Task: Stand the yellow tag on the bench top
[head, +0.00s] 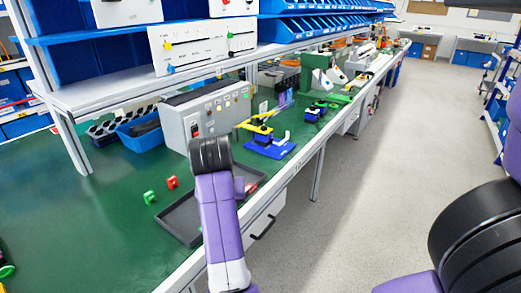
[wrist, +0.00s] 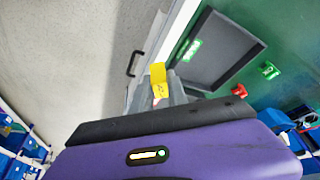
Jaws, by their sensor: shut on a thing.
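The yellow tag (wrist: 159,74) is in the wrist view, a small bright piece with a bend and dark marks on its lower part. My gripper (wrist: 160,95) is shut on it, and the tag sticks out past the grey fingertips. In that view the tag shows near the bench's front edge, beside the tray; its height above the bench is unclear. The green bench top (head: 90,230) also shows in the wrist view (wrist: 285,25). In the head view my arm hides the tag and most of my gripper.
A dark tray (head: 180,222) lies at the bench's front edge, with a green tag (wrist: 192,50) in it. A red tag (head: 172,182) and a green tag (head: 149,197) stand behind it. A grey switch box (head: 205,118) stands further back.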

